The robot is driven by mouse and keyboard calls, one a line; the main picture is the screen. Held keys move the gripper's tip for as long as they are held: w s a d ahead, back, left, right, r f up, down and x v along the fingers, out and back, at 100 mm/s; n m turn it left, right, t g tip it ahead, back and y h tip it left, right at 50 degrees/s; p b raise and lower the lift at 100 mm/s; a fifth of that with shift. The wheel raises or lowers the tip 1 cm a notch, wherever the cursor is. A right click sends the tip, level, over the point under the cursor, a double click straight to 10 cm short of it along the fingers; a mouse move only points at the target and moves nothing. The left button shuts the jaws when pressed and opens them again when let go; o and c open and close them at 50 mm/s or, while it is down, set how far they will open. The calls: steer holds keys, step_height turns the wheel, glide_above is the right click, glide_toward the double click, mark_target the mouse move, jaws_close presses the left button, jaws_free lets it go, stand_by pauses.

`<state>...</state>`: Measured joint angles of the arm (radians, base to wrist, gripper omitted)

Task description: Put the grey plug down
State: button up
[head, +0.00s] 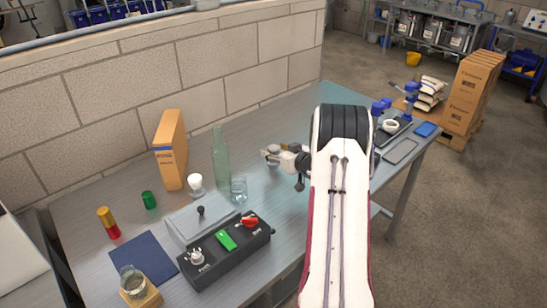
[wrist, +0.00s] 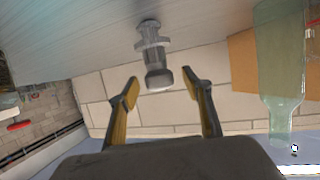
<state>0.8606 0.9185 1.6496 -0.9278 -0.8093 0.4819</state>
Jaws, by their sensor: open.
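The grey plug (wrist: 154,55) is a stepped piece with a flange and a rounded end. In the wrist view, where the scene looks upside down, it appears to stand upright on the bench top (wrist: 70,60). My gripper (wrist: 160,80) is open, with one finger on either side of the plug's rounded end and visible gaps. In the head view my gripper (head: 272,155) is low over the bench (head: 270,120), to the left of my arm. The plug cannot be told apart clearly there.
A green glass bottle (head: 221,160) and a glass (head: 238,190) stand left of my gripper, with a cardboard box (head: 170,150) behind. A black switch box (head: 225,252) with a green button is nearer. The block wall (head: 220,70) runs behind the bench.

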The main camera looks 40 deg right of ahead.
steer(key=shift+x, duration=0.85)
steer(key=shift+r, duration=0.1)
steer(key=c, duration=1.4)
steer(key=shift+r, duration=0.1)
steer(key=shift+r, duration=4.9)
